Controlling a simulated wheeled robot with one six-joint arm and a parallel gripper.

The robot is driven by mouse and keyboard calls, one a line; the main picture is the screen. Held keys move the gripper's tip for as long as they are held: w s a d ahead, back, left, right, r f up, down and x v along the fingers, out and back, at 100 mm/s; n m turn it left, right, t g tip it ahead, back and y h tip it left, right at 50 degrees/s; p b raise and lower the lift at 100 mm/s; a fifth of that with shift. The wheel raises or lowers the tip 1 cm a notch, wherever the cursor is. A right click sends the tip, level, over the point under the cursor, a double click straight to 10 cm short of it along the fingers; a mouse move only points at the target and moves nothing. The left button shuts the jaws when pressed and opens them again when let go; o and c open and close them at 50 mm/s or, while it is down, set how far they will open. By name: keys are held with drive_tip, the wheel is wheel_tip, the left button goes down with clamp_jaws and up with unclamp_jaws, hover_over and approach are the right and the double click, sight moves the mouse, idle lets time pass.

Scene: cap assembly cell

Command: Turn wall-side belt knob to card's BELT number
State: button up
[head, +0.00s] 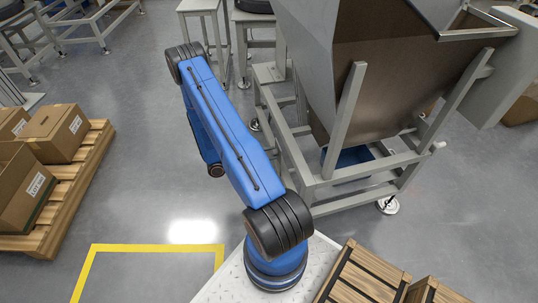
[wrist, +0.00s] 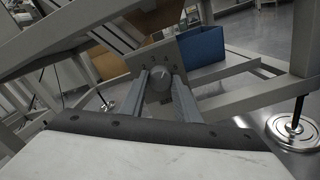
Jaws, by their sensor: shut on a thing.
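In the wrist view my gripper (wrist: 160,92) reaches forward with one finger on each side of a small round grey knob (wrist: 160,75). It is shut on the knob. The knob sits on a grey panel (wrist: 140,60) with small dark marks around it, too small to read. A line shows on the knob's face, but I cannot tell which mark it points to. In the head view my arm hides the gripper and the knob. I cannot make out a card with a BELT number in either view.
Grey frame beams (wrist: 255,97) cross close to the gripper, and a levelling foot (wrist: 292,128) stands at right. A blue bin (wrist: 203,47) is behind the panel. In the head view a large hopper (head: 375,70) stands at right, and a pallet (head: 75,190) with boxes lies at left.

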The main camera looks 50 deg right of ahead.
drive_tip(key=o, duration=1)
drive_tip(key=shift+o, duration=0.2)
drive_tip(key=shift+w+a, duration=0.1)
drive_tip(key=shift+a, duration=0.05)
drive_tip(key=v, duration=1.7)
drive_tip(key=shift+w, duration=0.15)
